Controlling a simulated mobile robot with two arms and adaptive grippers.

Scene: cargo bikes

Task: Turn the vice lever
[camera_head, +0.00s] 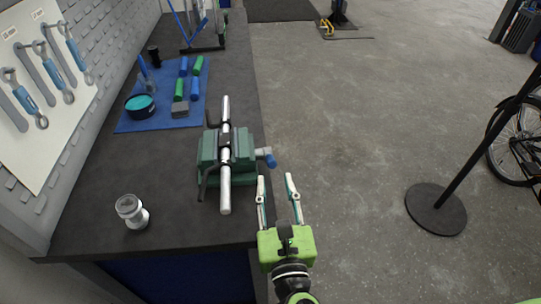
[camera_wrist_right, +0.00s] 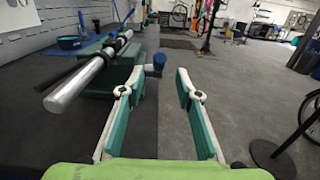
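A green vice (camera_head: 208,150) stands on the dark workbench near its right edge, with a silver tube (camera_head: 225,180) clamped across its top. The vice lever (camera_head: 266,156) sticks out on the vice's right side and ends in a blue knob. In the right wrist view the blue knob of the lever (camera_wrist_right: 159,60) shows just beyond the fingers, between them. My right gripper (camera_head: 277,178) is open and empty, in front of the lever and apart from it. Its fingers also show in the right wrist view (camera_wrist_right: 160,85). My left gripper is in neither view.
A blue mat (camera_head: 141,123) with several green and blue grips and a round tin (camera_head: 140,106) lies at the back of the workbench (camera_head: 170,215). A small clear-topped white jar (camera_head: 131,211) stands at the front left. A stand's round base (camera_head: 436,209) is on the floor to the right. Floor between is clear.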

